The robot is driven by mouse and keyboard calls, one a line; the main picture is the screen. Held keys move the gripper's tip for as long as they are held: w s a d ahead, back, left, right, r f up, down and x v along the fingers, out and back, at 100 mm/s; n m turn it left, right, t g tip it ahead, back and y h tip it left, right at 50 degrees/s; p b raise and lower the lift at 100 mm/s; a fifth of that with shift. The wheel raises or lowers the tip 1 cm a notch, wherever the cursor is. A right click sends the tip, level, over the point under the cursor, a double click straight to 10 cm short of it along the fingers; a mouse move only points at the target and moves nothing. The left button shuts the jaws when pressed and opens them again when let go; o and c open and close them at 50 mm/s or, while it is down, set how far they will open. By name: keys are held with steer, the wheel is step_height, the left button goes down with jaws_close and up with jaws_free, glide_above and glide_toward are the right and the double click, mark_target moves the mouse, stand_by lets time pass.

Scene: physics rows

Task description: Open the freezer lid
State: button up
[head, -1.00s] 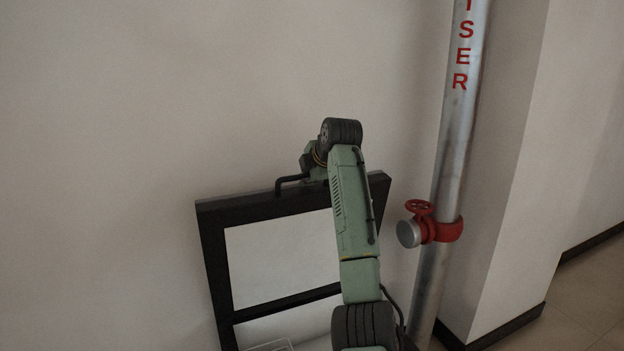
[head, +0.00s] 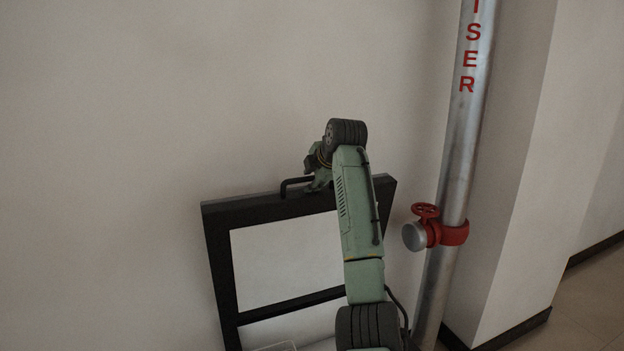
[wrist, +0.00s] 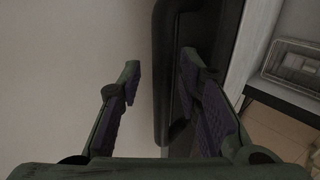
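The freezer lid (head: 222,275), a black frame around a pale clear pane, stands raised and steeply tilted near the wall in the head view. Its black bar handle (head: 291,184) is on the top edge. My gripper (head: 319,179) is at this handle, its fingertips too small to make out there. In the wrist view my gripper (wrist: 158,78) is open, with one finger on each side of the black handle (wrist: 162,50). A gap shows between the left finger and the handle; whether the right finger touches it I cannot tell. My arm hides the lid's right part.
A grey riser pipe (head: 462,150) with a red valve (head: 428,211) stands just right of the lid. A pillar (head: 520,180) is behind it. A wire basket (wrist: 292,65) shows below in the wrist view. Bare wall is at the left.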

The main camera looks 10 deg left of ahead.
steer(key=v, duration=1.2)
